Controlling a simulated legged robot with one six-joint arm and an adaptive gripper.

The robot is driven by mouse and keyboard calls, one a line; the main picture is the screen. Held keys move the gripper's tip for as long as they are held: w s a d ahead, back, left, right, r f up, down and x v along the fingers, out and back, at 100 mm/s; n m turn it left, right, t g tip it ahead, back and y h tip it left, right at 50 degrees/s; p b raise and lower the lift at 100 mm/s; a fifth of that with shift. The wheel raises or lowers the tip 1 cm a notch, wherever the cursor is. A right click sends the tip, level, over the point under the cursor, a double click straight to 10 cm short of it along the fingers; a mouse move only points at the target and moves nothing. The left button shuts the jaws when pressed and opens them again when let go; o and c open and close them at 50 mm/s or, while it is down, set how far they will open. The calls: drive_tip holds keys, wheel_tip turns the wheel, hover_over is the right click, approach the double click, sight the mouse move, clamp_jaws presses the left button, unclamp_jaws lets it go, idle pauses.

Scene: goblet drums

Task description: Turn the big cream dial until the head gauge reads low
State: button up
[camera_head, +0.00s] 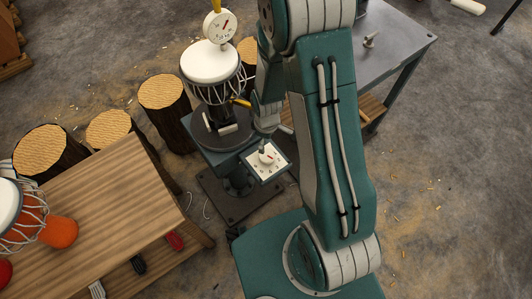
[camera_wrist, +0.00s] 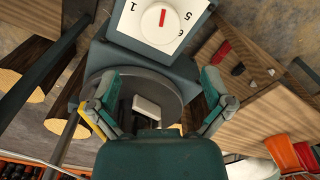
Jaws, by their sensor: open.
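The big cream dial (camera_head: 267,157) is a round knob with a red mark on a white numbered plate, on the front of a dark teal stand. In the wrist view the dial (camera_wrist: 160,22) shows at the top, with digits around it. The head gauge (camera_head: 217,28) is a white round face with a red needle pointing up and right, above the drum; its markings are too small to read. My gripper (camera_wrist: 160,85) is open and empty, its fingers spread below the dial in the picture and apart from it. In the head view my arm partly hides it.
A goblet drum (camera_head: 209,63) with a white head stands on the stand's round plate (camera_wrist: 135,88). Log stumps (camera_head: 161,92) stand to the left. A wooden table (camera_head: 105,215) is at lower left, with an orange drum (camera_head: 58,232). A grey metal table (camera_head: 395,45) is behind my arm.

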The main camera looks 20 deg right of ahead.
sight(266, 155)
wheel_tip(266, 155, down, 10)
drive_tip(key=shift+f, duration=0.15)
idle(0.4)
drive_tip(key=c, duration=1)
